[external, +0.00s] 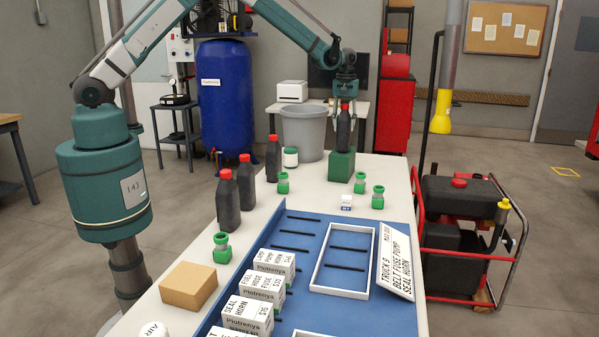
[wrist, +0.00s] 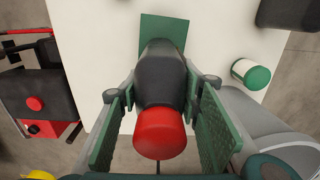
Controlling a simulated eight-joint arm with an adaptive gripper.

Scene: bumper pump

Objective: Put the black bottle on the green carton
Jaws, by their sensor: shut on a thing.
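A black bottle with a red cap (external: 344,129) is upright in my gripper (external: 345,98), at the far end of the table. My gripper is shut on the bottle near its top. The green carton (external: 341,166) is directly below the bottle, and the bottle's base appears at the carton's top; I cannot tell whether they touch. In the wrist view the bottle (wrist: 160,80) lies between the two green finger pads, with part of the green carton (wrist: 174,27) showing beyond it.
Several other black bottles (external: 228,203) stand on the table's left side. Small green fittings (external: 283,183) and a white jar with a green lid (external: 290,157) stand near the carton. A blue tray (external: 290,255) with white boxes and a sign (external: 394,262) covers the near table. A grey bin (external: 303,130) stands behind.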

